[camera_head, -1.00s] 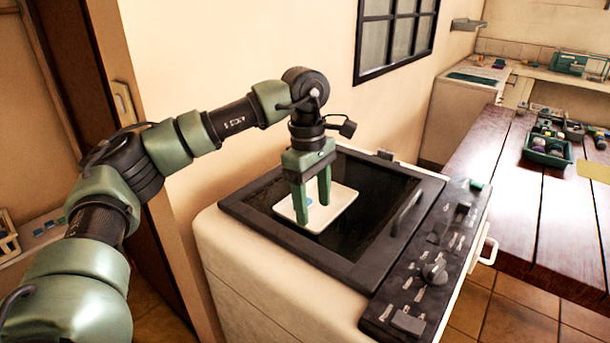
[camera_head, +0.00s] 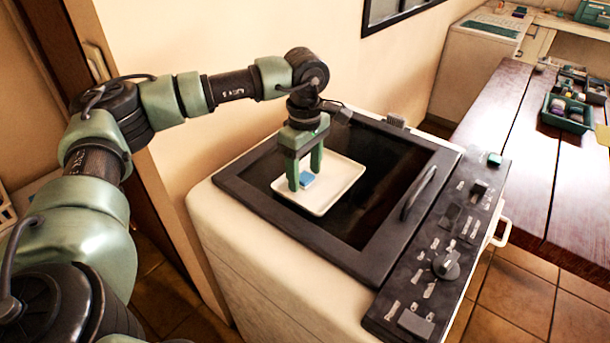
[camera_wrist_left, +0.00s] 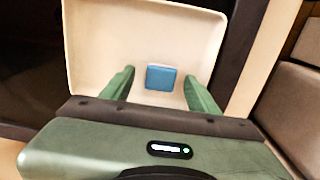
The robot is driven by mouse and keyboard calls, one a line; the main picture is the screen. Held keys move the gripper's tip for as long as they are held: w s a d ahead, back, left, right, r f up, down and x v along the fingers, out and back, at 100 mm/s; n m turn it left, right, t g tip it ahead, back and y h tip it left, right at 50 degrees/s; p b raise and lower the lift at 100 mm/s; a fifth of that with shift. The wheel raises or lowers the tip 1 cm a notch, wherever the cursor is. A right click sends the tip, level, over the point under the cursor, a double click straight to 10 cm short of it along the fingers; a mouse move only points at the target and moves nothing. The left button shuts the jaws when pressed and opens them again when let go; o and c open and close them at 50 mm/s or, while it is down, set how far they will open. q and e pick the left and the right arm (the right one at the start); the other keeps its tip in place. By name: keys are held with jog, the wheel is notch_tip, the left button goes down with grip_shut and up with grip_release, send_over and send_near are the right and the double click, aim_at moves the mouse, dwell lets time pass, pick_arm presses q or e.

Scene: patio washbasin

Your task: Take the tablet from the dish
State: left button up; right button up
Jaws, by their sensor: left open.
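The blue tablet (camera_head: 307,180) lies in a shallow cream dish (camera_head: 338,188) on the dark top of a white appliance. My left gripper (camera_head: 305,184) points down over the dish, open, with a finger on either side of the tablet. In the left wrist view the fingers (camera_wrist_left: 158,90) stand apart, and the tablet appears between and slightly beyond them. I cannot tell whether they touch it. My right gripper is not in view.
The appliance (camera_head: 230,225) has a raised dark frame and a handle (camera_head: 418,193) right of the dish. A panel with knobs (camera_head: 446,264) lines its right side. A wooden table (camera_head: 510,140) holds a green crate (camera_head: 567,115). A wall stands close behind.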

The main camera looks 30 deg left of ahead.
pick_arm(q)
jog(key=shift+f, duration=0.15)
grip_shut()
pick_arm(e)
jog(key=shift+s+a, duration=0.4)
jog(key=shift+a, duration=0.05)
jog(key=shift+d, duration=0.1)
